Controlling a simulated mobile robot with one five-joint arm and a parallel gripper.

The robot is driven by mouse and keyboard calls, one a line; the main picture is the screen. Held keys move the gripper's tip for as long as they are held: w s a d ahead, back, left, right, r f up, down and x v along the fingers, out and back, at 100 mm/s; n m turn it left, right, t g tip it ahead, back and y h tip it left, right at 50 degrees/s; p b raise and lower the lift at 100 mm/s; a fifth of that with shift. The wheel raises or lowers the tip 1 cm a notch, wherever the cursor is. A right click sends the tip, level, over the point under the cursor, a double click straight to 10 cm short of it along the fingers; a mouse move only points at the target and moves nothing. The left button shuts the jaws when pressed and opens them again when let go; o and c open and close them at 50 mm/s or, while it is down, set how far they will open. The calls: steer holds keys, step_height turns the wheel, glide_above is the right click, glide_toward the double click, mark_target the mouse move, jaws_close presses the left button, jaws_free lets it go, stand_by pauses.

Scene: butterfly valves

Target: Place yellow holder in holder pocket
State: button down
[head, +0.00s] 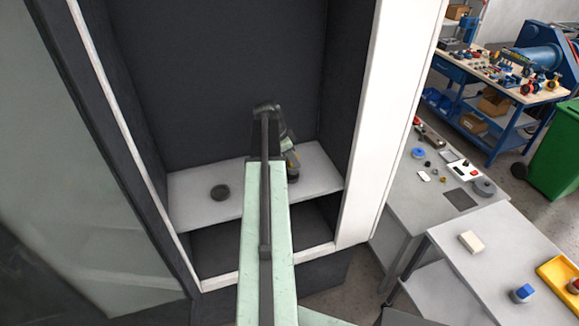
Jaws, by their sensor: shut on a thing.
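My arm reaches into a dark open cabinet, over its light grey shelf (325,178). My gripper (292,162) is at the right part of the shelf, largely hidden behind my own arm. A little yellow (294,168) shows at its tip; this fits the yellow holder, on which the gripper is shut. I cannot tell whether the holder touches the shelf. I cannot make out the holder pocket for certain.
The cabinet's white right frame (385,120) and dark side walls stand close around my arm. To the right are a grey table (410,205) with small parts, a nearer table with a white block (471,242) and yellow tray (556,280), and a blue workbench.

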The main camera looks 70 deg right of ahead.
mark_target(288, 161)
steer(key=shift+w+d, duration=0.1)
steer(key=shift+w, duration=0.15)
steer(key=shift+w+d, duration=0.25)
steer(key=shift+w, duration=0.25)
steer(key=f+b, duration=0.4)
steer(key=shift+s+a, duration=0.15)
steer(key=shift+s, duration=0.05)
steer(key=shift+r, duration=0.2)
steer(key=c, duration=1.5)
jaws_free()
steer(key=shift+f, duration=0.15)
steer(key=o, duration=0.5)
steer(key=shift+c, duration=0.2)
